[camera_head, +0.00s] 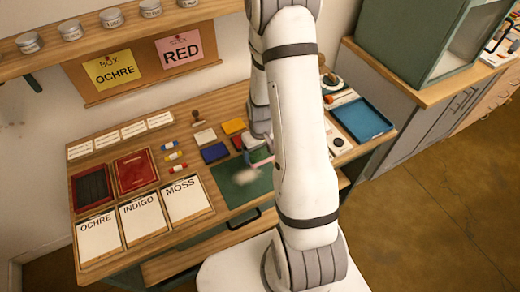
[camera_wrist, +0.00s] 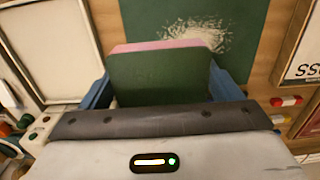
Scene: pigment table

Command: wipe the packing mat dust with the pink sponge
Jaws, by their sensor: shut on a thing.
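The pink sponge (camera_wrist: 165,46) is held between the two blue fingers of my gripper (camera_wrist: 160,82) in the wrist view; a dark green face is toward the camera and a pink edge shows beyond it. In the head view a pink sliver of the sponge (camera_head: 262,162) shows beside my arm, which hides most of the gripper. The packing mat (camera_head: 228,189) is dark green and lies at the table's front. Pale dust (camera_head: 246,176) is scattered on it, and the dust (camera_wrist: 205,32) also shows just beyond the sponge in the wrist view. Contact with the mat cannot be told.
Cards marked OCHRE (camera_head: 98,238), INDIGO (camera_head: 143,219) and MOSS (camera_head: 186,201) lie left of the mat. A blue tray (camera_head: 361,120) is at right.

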